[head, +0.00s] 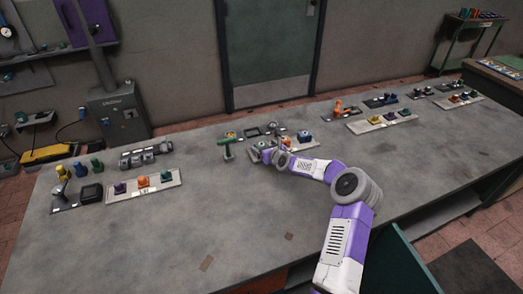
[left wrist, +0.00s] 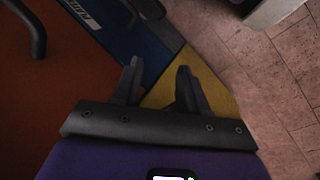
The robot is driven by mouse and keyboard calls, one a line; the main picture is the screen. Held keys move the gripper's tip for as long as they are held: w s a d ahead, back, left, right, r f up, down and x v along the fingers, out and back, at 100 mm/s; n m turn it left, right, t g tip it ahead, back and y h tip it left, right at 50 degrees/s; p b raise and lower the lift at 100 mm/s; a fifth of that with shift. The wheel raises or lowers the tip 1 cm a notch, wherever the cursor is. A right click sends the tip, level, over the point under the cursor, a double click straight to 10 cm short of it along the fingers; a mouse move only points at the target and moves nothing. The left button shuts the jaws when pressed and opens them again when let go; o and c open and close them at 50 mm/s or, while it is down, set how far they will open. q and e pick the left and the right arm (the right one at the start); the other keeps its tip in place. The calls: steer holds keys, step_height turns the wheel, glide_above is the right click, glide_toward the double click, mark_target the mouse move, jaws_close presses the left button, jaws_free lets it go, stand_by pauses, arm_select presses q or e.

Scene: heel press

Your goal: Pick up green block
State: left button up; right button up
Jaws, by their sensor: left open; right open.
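A small green block (head: 166,176) stands at the right end of a pale tray (head: 148,191) on the left of the table, in the head view. An orange piece (head: 143,181) and a purple piece (head: 119,187) stand on the same tray. My right gripper (head: 259,152) is open near the table's middle, to the right of that tray and well apart from it. Its fingers are small and partly mixed with objects behind. My left gripper (left wrist: 157,70) shows only in the left wrist view, open and empty, above orange, blue and yellow surfaces; no green block shows there.
A green T-shaped tool (head: 227,142) stands just left of my right gripper. A grey metal device (head: 145,155) lies behind the tray. Several coloured cylinders (head: 79,169) stand at the far left. Another tray (head: 382,122) stands back right. The front of the grey table (head: 130,245) is mostly clear.

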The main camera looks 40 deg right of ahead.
steer(key=shift+x, duration=1)
steer(key=shift+c, duration=0.4)
steer(key=c, duration=1.1)
